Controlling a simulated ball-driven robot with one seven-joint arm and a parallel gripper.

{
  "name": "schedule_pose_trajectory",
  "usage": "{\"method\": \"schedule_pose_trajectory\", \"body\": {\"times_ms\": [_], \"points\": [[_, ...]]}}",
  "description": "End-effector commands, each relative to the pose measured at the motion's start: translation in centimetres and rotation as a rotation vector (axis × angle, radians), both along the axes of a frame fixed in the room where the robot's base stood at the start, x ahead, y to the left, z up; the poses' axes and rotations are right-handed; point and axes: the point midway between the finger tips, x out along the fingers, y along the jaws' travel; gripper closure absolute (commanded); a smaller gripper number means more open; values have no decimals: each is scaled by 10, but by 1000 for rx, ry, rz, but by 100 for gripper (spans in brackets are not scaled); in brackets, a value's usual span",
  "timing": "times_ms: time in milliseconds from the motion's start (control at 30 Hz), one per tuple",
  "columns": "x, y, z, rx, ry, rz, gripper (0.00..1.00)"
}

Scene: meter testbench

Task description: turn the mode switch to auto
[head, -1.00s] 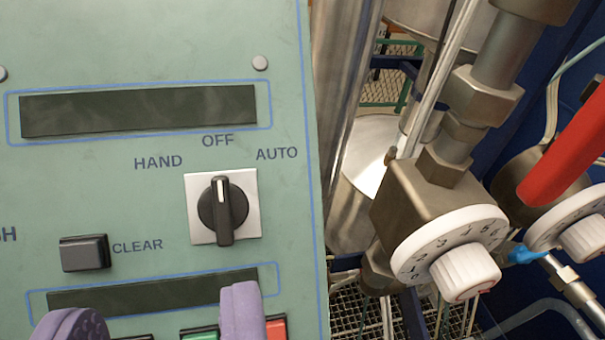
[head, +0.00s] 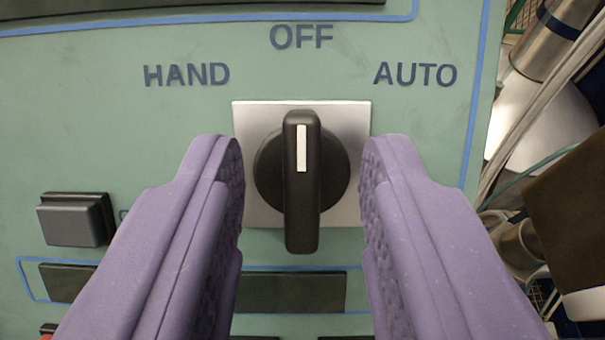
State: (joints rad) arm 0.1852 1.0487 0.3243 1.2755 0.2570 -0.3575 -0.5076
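The mode switch (head: 302,190) is a black rotary knob on a silver square plate (head: 353,115), on a green panel. Its handle stands upright and its white mark points up at the OFF label (head: 302,37). The HAND label (head: 187,75) is at upper left and the AUTO label (head: 415,74) at upper right. My gripper (head: 302,165) has two purple fingers, spread open, one on each side of the knob. A gap shows between each finger and the upright handle. Whether the fingertips overlap the knob in depth is hard to tell.
A grey push button (head: 75,219) sits left of my left finger. Dark display strips lie above and below the switch. The panel's right edge is near my right finger, with metal pipes and a brown block (head: 565,215) beyond it.

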Motion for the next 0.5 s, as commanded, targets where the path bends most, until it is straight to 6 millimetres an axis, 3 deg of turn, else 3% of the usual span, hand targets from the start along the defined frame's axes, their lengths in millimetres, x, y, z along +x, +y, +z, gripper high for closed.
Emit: {"method": "schedule_pose_trajectory", "body": {"times_ms": [33, 200, 500], "points": [[0, 0, 0, 0, 0, 0, 63], [0, 0, 0, 0, 0, 0, 100], [0, 1, 0, 13, 0, -11, 100]]}}
